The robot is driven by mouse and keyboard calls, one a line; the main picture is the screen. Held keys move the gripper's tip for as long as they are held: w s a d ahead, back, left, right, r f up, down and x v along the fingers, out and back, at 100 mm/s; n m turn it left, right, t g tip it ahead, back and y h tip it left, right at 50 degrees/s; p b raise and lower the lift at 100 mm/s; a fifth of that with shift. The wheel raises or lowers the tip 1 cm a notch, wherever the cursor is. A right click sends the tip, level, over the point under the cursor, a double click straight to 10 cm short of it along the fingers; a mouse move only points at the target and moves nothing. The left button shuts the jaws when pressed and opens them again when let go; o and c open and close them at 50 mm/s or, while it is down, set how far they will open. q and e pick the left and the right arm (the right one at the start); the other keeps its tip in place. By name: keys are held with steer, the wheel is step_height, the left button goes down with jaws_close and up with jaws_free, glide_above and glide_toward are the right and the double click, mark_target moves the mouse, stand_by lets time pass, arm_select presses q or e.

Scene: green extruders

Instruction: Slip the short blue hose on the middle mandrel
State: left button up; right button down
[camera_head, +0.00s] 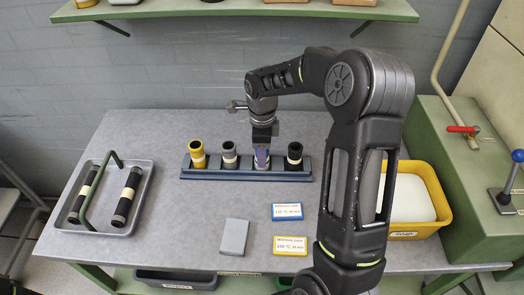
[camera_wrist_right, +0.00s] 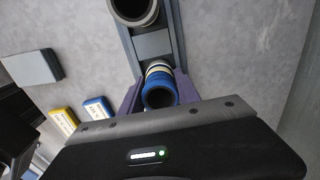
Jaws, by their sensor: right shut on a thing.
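The short blue hose (camera_wrist_right: 161,84) has a cream band and stands upright, open end up, in line with the dark blue rack (camera_head: 229,176). My right gripper (camera_head: 262,158) is shut on it, its purple fingers on either side in the right wrist view (camera_wrist_right: 158,92). I cannot tell whether the hose is lifted off the rack. No mandrel can be told for sure; a grey tray (camera_head: 90,229) at the left holds two dark banded cylinders and a green bent rod (camera_head: 97,190).
A grey block (camera_head: 233,237), blue card (camera_head: 287,212) and yellow card (camera_head: 290,245) lie in front. A yellow bin (camera_head: 433,188) is at right.

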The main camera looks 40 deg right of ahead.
steer(key=c, duration=1.3)
jaws_free()
steer(key=shift+f, duration=0.15)
steer(key=o, duration=0.4)
steer(key=shift+o, duration=0.2)
step_height(320, 180, up, 12)
steer(key=b, duration=0.1)
steer(key=shift+r, duration=0.25)
steer(key=shift+s+f, duration=0.1)
